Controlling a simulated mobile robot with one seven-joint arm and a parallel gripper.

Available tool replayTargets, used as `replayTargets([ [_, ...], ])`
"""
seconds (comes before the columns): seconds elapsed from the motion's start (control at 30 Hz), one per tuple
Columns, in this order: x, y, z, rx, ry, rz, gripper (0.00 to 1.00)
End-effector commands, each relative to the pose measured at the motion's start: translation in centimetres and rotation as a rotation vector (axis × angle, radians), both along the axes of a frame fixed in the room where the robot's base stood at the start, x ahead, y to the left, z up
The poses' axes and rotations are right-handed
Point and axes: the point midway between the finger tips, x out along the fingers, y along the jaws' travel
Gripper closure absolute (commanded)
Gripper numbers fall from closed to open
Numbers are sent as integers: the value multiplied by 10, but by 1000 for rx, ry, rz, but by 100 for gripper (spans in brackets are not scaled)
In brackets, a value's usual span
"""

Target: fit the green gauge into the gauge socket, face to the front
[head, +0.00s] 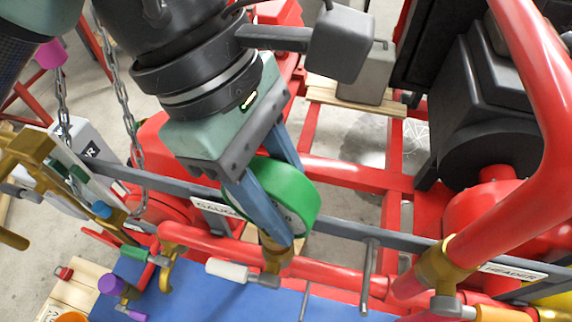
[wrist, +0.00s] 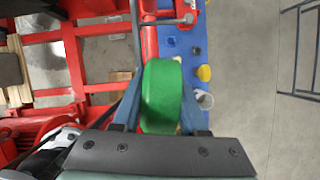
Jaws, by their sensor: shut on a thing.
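The green gauge (head: 301,192) is a thick round disc between the two blue fingers of my gripper (head: 285,208). My gripper is shut on it. In the wrist view the gauge (wrist: 161,95) is seen from its rim, with a finger on each side. A brass fitting (head: 274,257) on the red pipe, near a partly covered label that seems to read GAUGE (head: 210,208), shows directly below the gauge. I take it for the gauge socket. A finger covers the gauge's lower part, so I cannot tell whether its stem is in the fitting. The dial face is mostly hidden.
A grey rail and red pipe (head: 205,242) run across the skid. A white-handled valve (head: 228,270) is just left of the brass fitting. A blue surface (head: 200,301) lies in front. A thick red pipe (head: 515,190) rises at right, and chains hang at left.

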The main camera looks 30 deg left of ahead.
Motion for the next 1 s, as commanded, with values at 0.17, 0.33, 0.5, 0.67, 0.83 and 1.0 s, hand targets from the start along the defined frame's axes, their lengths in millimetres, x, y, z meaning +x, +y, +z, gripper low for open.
replayTargets([
  [0.17, 0, 0, -5, 0, 0, 0, 100],
  [0.33, 0, 0, -5, 0, 0, 0, 100],
  [0.5, 0, 0, -5, 0, 0, 0, 42],
  [0.67, 0, 0, -5, 0, 0, 0, 23],
  [0.83, 0, 0, -5, 0, 1, 0, 23],
  [1.0, 0, 1, 1, 0, 0, 1, 23],
])
